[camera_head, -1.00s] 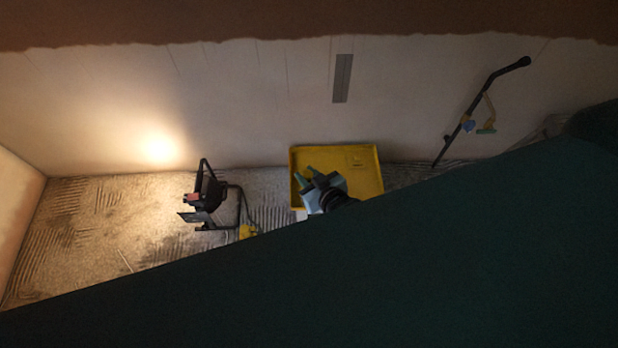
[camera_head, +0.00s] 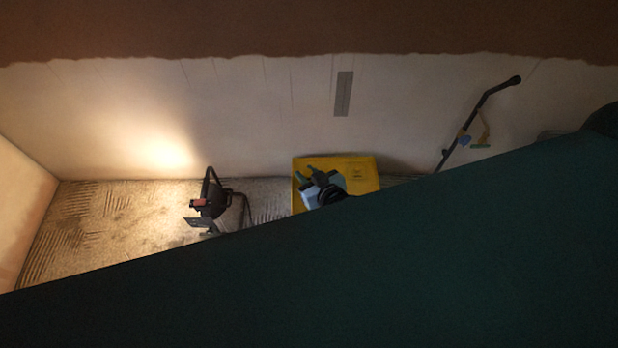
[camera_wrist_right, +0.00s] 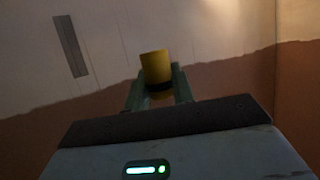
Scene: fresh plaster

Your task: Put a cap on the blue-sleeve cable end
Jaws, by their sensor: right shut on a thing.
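My right gripper (camera_head: 306,178) is over the yellow tray in the head view. In the right wrist view its two greenish fingers (camera_wrist_right: 158,92) are shut on a yellow cap-like piece (camera_wrist_right: 155,66) with a dark band at its lower end. A black bent pipe or cable (camera_head: 480,107) stands out at the wall on the right. My left gripper is not in view.
The yellow tray (camera_head: 366,174) lies at the wall's foot, partly hidden by my right arm. A black work lamp (camera_head: 212,199) stands to its left and lights the pale wall. A grey slotted plate (camera_head: 343,93) is on the wall. My own dark arm hides the lower right.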

